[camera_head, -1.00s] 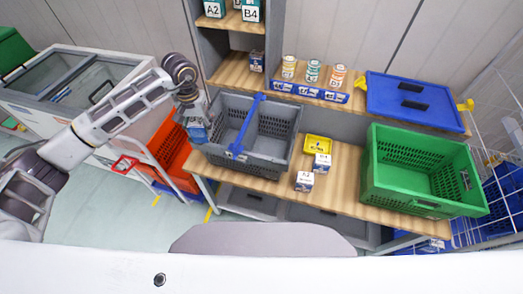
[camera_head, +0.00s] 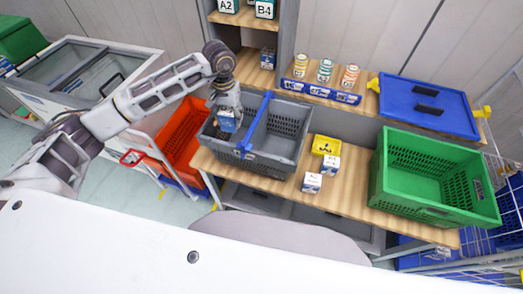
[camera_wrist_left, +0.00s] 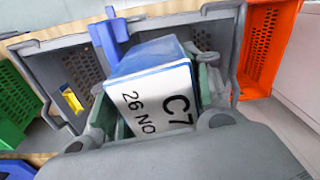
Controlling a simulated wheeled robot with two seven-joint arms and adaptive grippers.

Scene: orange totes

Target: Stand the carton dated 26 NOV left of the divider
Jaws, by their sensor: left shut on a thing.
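The carton (camera_head: 227,121) is white with a blue top part. In the left wrist view the carton (camera_wrist_left: 152,95) shows "C7" and "26 NO", the rest of the date being hidden. My left gripper (camera_head: 229,106) is shut on it and holds it over the part of the grey crate (camera_head: 282,168) left of the blue divider (camera_head: 258,122). The left wrist view shows the divider (camera_wrist_left: 108,42) beside the carton and the crate wall (camera_wrist_left: 40,68) past it. I cannot tell how far the carton's lower end is from the crate floor. My right gripper is not in view.
Two small cartons (camera_head: 311,183) and a yellow tray (camera_head: 326,145) stand on the wooden bench right of the crate. A green crate (camera_head: 440,216) is farther right. An orange tote (camera_head: 181,140) is left of the bench. A shelf unit (camera_head: 286,45) rises behind.

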